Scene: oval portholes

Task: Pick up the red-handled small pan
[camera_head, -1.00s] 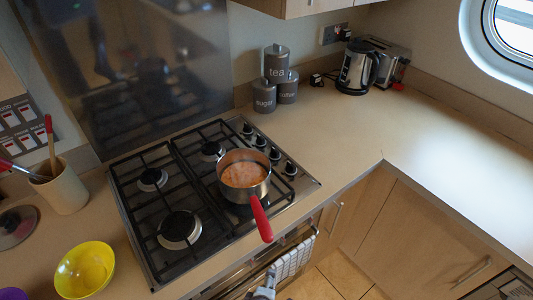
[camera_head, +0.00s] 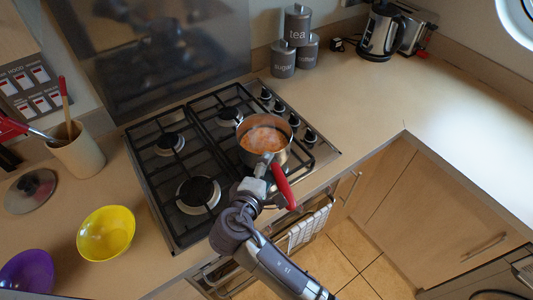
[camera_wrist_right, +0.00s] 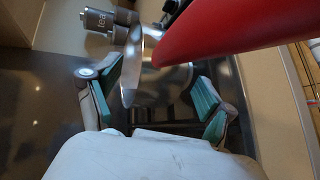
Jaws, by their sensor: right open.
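The small pan (camera_head: 248,150) stands on the front right burner of the hob, with orange-brown food in it. Its red handle (camera_head: 283,188) points toward the front edge of the counter. My right gripper (camera_head: 262,168) is at the pan's near side, just left of the handle. In the right wrist view, its teal-padded fingers (camera_wrist_right: 157,86) are spread apart. The metal pan (camera_wrist_right: 165,82) shows beyond and between them, and the red handle (camera_wrist_right: 235,28) crosses above the right finger. I cannot tell whether the fingers touch the pan. My left gripper is not in view.
The black-grated hob (camera_head: 172,185) surrounds the pan. A yellow bowl (camera_head: 105,233), a purple bowl (camera_head: 27,272) and a utensil pot (camera_head: 80,155) stand at left. Grey canisters (camera_head: 283,62) and a kettle (camera_head: 380,32) are at the back. The right counter (camera_head: 400,95) is clear.

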